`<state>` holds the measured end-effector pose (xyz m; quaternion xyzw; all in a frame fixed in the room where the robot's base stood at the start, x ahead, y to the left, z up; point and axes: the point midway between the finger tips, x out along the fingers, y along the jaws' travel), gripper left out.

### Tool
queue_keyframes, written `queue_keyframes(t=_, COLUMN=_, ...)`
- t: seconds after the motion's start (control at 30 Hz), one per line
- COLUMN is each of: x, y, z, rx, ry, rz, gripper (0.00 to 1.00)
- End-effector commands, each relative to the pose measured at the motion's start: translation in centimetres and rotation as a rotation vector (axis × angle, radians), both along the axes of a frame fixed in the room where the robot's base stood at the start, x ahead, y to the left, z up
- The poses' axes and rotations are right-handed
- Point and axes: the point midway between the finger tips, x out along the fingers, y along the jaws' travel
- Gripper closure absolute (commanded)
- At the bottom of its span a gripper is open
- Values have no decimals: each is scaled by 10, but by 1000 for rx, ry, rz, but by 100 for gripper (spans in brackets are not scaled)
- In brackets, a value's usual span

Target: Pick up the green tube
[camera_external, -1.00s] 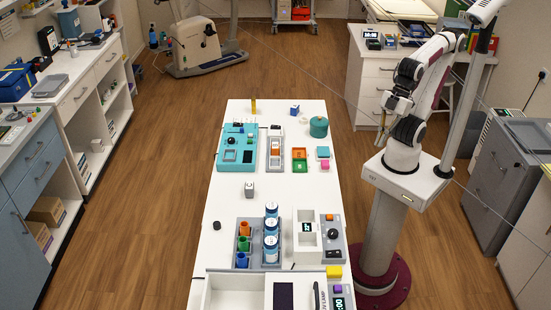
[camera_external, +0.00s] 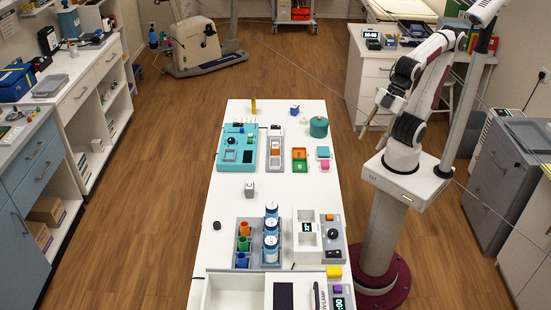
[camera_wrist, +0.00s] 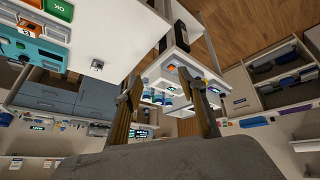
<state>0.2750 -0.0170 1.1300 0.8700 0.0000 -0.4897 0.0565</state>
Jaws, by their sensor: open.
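The green tube (camera_external: 243,244) stands in a grey rack (camera_external: 255,224) on the white table, in the middle of a left column, with an orange tube (camera_external: 244,229) behind it and a blue tube (camera_external: 241,260) in front. My gripper (camera_external: 373,122) is up in the air right of the table, well away from the tube. In the wrist view my gripper (camera_wrist: 165,106) shows two separated fingers with nothing between them. The green tube cannot be made out for sure in the wrist view.
White-and-blue bottles (camera_external: 271,248) stand right beside the tubes in the rack. A white box device (camera_external: 307,237) stands right of them, and a white tray (camera_external: 236,291) lies in front. A grey block (camera_external: 249,190) stands behind, with bare table around it.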

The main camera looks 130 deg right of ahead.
Motion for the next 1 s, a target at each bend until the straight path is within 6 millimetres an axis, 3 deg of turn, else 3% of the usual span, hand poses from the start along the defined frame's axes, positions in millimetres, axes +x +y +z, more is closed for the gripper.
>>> queue_keyframes(t=0.6, x=174, y=-84, z=85, rx=-581, ry=-199, rz=368, gripper=59)
queue_keyframes(t=1.0, x=283, y=-122, z=122, rx=-986, ry=-267, rz=664, gripper=59)
